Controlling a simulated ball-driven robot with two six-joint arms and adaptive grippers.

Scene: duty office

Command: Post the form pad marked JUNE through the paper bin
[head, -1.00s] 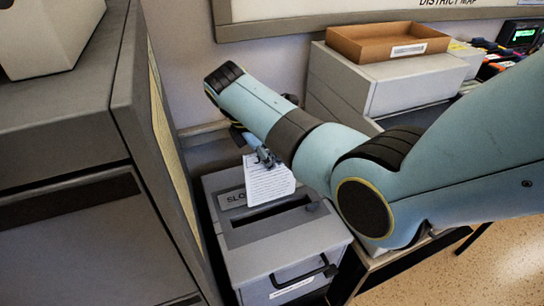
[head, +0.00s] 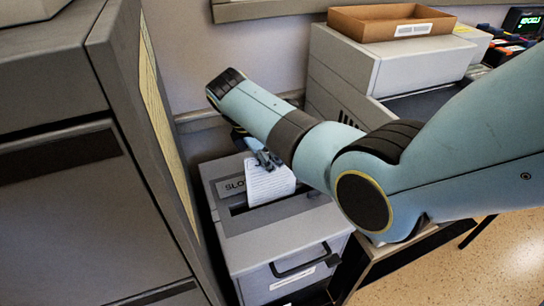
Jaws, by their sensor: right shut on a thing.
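The form pad (head: 269,185) is a white sheet of printed lines. My right gripper (head: 265,160), largely hidden behind my own arm, is shut on its upper edge. The pad hangs upright over the slot (head: 290,205) of the grey paper bin (head: 285,240), and its lower edge is at the slot; I cannot tell how far it is inside. A label starting "SLO" (head: 233,186) is on the bin's top, partly covered by the pad. No JUNE mark is readable on the pad. My left gripper is not in view.
A grey cabinet (head: 60,200) stands close on the bin's left. A light grey machine (head: 400,65) with a brown tray (head: 390,22) on top stands at the back right. The bin has a black front handle (head: 305,262). Speckled floor (head: 500,260) is open at lower right.

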